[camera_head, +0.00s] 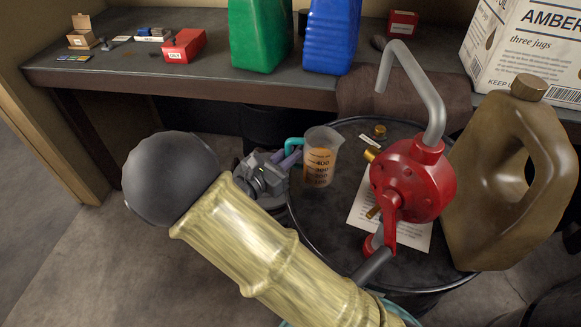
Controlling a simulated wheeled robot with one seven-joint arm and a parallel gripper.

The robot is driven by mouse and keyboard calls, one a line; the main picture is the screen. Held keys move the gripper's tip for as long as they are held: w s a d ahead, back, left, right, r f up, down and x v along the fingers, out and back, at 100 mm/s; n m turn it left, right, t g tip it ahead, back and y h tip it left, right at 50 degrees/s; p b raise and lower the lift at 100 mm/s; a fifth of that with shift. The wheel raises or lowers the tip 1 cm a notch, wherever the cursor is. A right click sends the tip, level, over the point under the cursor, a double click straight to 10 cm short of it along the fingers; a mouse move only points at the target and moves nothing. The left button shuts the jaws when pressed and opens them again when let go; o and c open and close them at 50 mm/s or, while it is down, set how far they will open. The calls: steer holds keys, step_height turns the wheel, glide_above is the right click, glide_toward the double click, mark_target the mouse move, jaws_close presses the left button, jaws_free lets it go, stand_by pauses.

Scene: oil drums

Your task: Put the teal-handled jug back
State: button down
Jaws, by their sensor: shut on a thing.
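The teal-handled jug (321,160) is a clear measuring jug with printed marks and amber liquid in it. It is upright at the left part of the round dark drum top (345,222). I cannot tell whether its base touches the drum top or is slightly above it. Its teal handle (293,142) points left, toward my gripper. My gripper (290,161) is at the handle side, shut on the handle; the fingertips are partly hidden.
A red hand pump (410,182) with a grey spout stands on the drum over a paper sheet (360,208). A brown jug (510,180) is close on the right. Green (260,35) and blue (331,38) containers stand on the bench (215,77) behind.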

steer(key=shift+f, duration=1.85)
steer(key=shift+f, duration=0.15)
steer(key=c, duration=1.4)
jaws_free()
steer(key=b+v, duration=0.1)
steer(key=v, duration=1.1)
